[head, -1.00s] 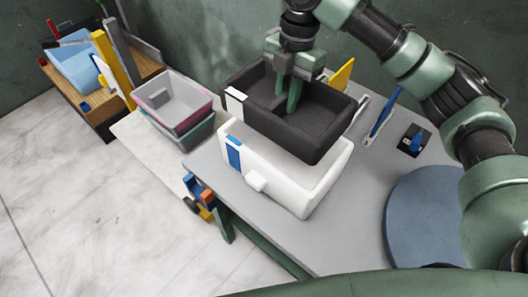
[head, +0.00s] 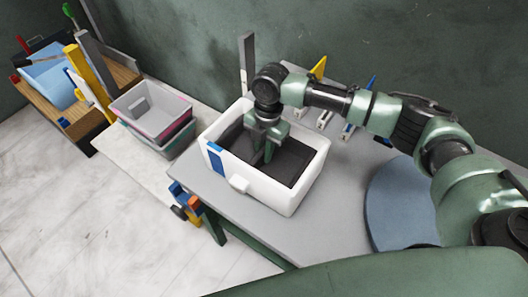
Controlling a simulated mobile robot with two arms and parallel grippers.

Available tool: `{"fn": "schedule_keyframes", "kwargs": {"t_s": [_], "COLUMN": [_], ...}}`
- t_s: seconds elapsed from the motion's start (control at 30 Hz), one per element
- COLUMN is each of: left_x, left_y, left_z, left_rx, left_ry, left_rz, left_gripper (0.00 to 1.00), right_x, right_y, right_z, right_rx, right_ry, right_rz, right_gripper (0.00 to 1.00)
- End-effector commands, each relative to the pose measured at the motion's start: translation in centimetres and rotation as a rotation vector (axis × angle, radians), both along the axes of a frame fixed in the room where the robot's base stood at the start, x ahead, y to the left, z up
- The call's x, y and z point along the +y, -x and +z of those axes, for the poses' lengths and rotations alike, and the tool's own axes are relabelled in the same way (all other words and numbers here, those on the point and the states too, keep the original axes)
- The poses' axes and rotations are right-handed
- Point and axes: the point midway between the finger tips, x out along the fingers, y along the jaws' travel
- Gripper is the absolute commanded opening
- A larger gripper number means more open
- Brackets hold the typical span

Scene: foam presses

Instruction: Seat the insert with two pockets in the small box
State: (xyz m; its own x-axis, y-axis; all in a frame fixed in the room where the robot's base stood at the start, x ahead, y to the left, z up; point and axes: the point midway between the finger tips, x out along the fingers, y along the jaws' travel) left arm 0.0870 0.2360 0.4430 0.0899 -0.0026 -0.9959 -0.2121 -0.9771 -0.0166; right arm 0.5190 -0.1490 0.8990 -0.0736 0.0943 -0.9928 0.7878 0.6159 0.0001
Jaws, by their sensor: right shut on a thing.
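The small white box (head: 270,194) stands on the grey table, with a blue patch on its left end and a white knob on its front. The black insert (head: 290,161) is down inside the box, below the rim. Its floor and part of its divider show; the rest is hidden by my gripper and the box walls. My right gripper (head: 267,153) reaches down into the box from above and is shut on the insert's middle divider. Whether the insert touches the box floor cannot be seen. My left gripper is not in view.
The grey table (head: 265,222) has free room in front of the box. A blue round disc (head: 396,205) is at the right. Stacked grey bins (head: 152,112) stand at the left. Upright yellow (head: 318,68) and blue pieces are behind my arm.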

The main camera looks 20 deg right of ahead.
Motion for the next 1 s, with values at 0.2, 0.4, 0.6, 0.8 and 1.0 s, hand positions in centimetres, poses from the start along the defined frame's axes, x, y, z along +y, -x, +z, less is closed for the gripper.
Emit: {"fn": "schedule_keyframes", "kwargs": {"t_s": [0.2,0.4,0.6,0.8,1.0], "left_x": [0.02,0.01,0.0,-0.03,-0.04], "left_y": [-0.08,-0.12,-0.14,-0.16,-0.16], "left_z": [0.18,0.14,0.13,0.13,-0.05], "left_rx": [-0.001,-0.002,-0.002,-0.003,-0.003], "left_ry": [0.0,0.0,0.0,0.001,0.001], "left_rz": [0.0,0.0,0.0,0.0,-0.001], "left_gripper": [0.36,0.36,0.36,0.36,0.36], "right_x": [-0.03,-0.02,-0.03,-0.03,-0.09], "right_y": [0.02,0.02,0.02,0.02,-0.13], "right_z": [-1.1,-1.17,-1.33,-1.31,-0.47], "right_rx": [0.0,0.0,0.0,0.0,-0.003], "right_ry": [0.0,0.0,0.0,0.0,0.0], "right_rz": [0.0,0.0,0.0,0.0,0.0], "right_gripper": [0.0,0.0,0.38,0.38,0.38]}}
